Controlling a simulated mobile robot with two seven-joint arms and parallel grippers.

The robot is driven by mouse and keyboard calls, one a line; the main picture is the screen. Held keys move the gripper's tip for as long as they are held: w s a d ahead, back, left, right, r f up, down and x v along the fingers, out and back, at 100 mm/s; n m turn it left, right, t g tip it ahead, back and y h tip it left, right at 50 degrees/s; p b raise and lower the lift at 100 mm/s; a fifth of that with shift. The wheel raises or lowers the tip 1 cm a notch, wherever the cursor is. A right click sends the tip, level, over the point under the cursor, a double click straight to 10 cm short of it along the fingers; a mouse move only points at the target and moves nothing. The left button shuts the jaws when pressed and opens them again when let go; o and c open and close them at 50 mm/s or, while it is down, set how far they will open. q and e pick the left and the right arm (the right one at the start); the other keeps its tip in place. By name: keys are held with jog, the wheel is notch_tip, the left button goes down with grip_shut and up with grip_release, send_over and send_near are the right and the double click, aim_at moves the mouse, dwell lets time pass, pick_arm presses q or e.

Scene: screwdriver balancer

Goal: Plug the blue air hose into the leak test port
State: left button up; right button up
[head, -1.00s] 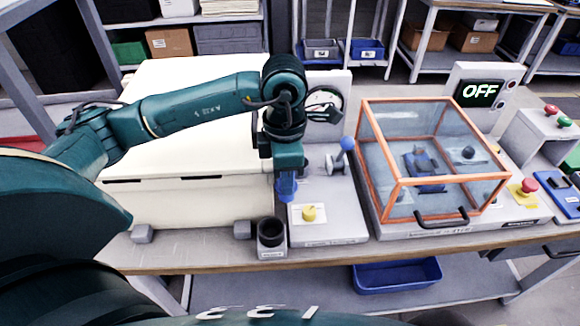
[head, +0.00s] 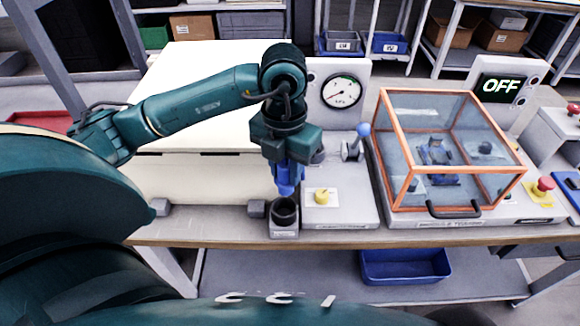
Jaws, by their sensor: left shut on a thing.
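My left gripper (head: 287,160) points down and is shut on a blue cylindrical piece (head: 286,181), which appears to be the end of the blue air hose. No length of hose can be made out. The blue piece hangs upright just above a dark round cup (head: 285,214) in a small grey labelled block. Whether its tip touches the cup's rim or enters it cannot be told. A dark round fitting (head: 318,157), partly behind the gripper, may be the leak test port; I cannot be sure. My right gripper is not in view.
A grey panel with a gauge (head: 341,92), a blue-tipped lever (head: 356,143) and a yellow knob (head: 322,197) stands to the right. Beyond it is an orange-framed clear box (head: 447,150) and a display (head: 500,87) reading OFF. A large cream case lies behind my left arm.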

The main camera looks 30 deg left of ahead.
aim_at(283, 193)
pick_arm(q)
jog(key=n, duration=0.2)
jog(key=shift+s+a+n, duration=0.1)
jog(key=shift+a+n, duration=0.1)
jog(key=shift+n, duration=0.7)
jog(key=shift+f+b, duration=0.7)
jog(key=shift+f, duration=0.25)
notch_tip(283, 193, down, 2)
jog(key=shift+f+b, duration=0.25)
jog(key=shift+b, duration=0.7)
jog(key=shift+f, duration=0.2)
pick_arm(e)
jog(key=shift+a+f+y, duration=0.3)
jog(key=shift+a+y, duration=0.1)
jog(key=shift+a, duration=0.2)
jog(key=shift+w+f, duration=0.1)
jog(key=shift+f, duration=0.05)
pick_arm(q)
jog(key=shift+f+b, duration=0.45)
jog(key=shift+b, duration=0.15)
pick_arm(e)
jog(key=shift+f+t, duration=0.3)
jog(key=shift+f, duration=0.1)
